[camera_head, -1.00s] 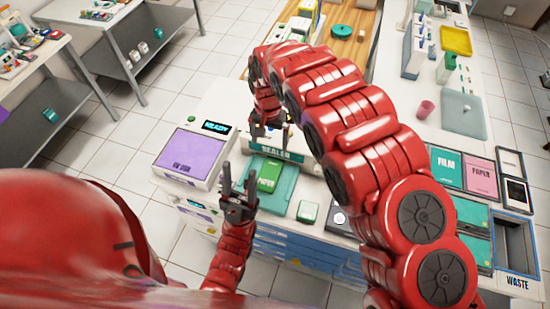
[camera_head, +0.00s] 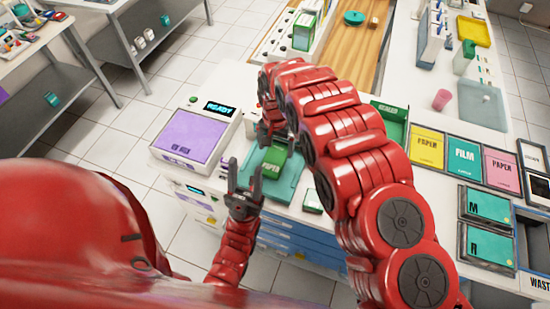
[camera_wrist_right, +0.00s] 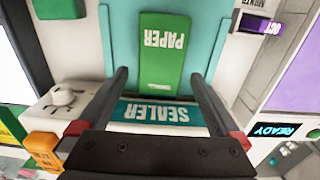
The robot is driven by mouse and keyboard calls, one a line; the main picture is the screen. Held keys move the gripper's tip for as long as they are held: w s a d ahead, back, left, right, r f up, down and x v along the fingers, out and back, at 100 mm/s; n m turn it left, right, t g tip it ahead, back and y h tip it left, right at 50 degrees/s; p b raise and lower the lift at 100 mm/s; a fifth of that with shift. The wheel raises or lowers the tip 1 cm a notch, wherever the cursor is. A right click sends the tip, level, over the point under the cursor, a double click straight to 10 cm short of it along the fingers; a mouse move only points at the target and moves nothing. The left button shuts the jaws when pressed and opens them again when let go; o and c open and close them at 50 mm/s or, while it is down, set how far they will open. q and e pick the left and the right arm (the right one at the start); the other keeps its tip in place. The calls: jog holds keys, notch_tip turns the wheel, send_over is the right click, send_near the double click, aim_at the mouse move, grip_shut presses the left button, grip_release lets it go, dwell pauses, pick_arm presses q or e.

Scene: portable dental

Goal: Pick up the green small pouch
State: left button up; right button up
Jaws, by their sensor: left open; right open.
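The green small pouch (camera_head: 278,157), lettered PAPER, lies flat on the teal bed of the sealer (camera_head: 290,179). In the right wrist view the pouch (camera_wrist_right: 163,50) is upside down, just beyond the fingertips and roughly centred between them. My right gripper (camera_wrist_right: 160,74) is open and empty, over the bar marked SEALER (camera_wrist_right: 160,112). In the head view my right gripper (camera_head: 271,138) is at the far side of the pouch, partly hidden by its arm. My left gripper (camera_head: 244,180) is open and empty, on the near left side of the sealer.
A white machine with a purple lid (camera_head: 189,140) stands left of the sealer. A small green-topped box (camera_head: 313,199) lies to its right. My right arm covers the middle counter.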

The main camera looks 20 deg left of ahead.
aim_at(275, 158)
notch_tip(275, 158, down, 3)
jog(key=shift+a+r+p, duration=0.1)
jog(key=shift+r+p, duration=0.05)
jog(key=shift+p, duration=0.8)
jog(key=shift+f, duration=0.95)
jog(key=c, duration=1.1)
jog(key=shift+c, duration=0.2)
jog(key=shift+w, duration=0.1)
